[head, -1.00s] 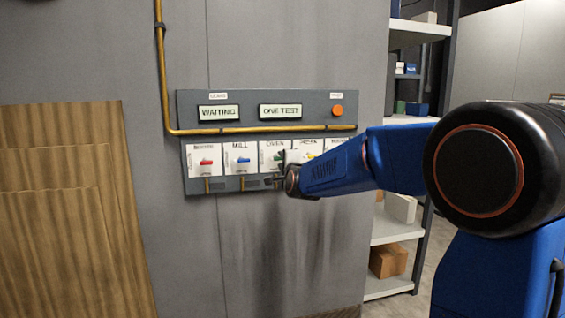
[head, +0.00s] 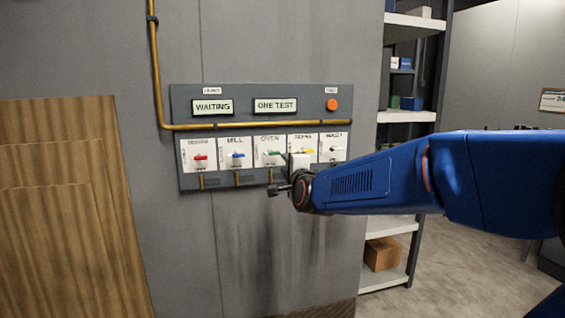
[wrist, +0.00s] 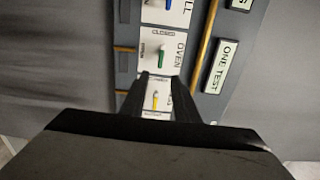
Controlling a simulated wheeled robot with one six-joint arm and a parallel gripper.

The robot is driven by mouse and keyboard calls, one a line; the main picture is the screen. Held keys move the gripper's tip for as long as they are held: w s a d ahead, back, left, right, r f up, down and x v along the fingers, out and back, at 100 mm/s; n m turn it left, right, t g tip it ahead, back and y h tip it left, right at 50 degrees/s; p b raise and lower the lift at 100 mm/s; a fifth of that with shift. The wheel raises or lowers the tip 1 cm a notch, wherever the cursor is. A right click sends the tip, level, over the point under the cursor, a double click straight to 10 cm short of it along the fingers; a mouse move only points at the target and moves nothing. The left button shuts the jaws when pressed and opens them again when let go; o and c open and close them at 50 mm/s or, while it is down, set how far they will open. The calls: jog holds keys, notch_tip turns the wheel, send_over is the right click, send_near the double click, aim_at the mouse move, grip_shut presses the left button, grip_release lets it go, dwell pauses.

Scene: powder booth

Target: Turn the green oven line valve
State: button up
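The green oven valve (head: 273,154) is a small lever on a white plate marked OVEN, in the middle of the grey panel's valve row. It lies roughly level in the head view. It also shows in the wrist view (wrist: 162,56), just beyond my fingertips. My gripper (wrist: 161,78) has its two dark fingers apart with nothing held between them. The yellow valve (wrist: 155,100) shows through the gap, behind the fingers.
Red (head: 201,157) and blue (head: 236,155) valves are left of the green one; yellow (head: 308,151) and black (head: 333,149) are right. A brass pipe (head: 250,125) crosses above them. An orange button (head: 332,104) is at upper right. Shelves (head: 405,116) stand right of the panel.

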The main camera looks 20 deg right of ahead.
jog(key=s, duration=0.5)
jog(key=shift+s, duration=0.1)
jog(key=s+d+f+n+g, duration=0.2)
jog(key=s+f+n+g, duration=0.2)
jog(key=s, duration=0.8)
jog(key=s+d+f+n+g, duration=0.2)
jog(key=s+f+n+g, duration=0.2)
jog(key=s+f+n, duration=0.4)
jog(key=s+d+f+n+g, duration=0.1)
jog(key=s+f+n+g, duration=0.4)
jog(key=s+f, duration=0.6)
jog(key=s+n, duration=0.1)
jog(key=s, duration=0.5)
jog(key=shift+s+d+f, duration=0.35)
jog(key=shift+d, duration=0.05)
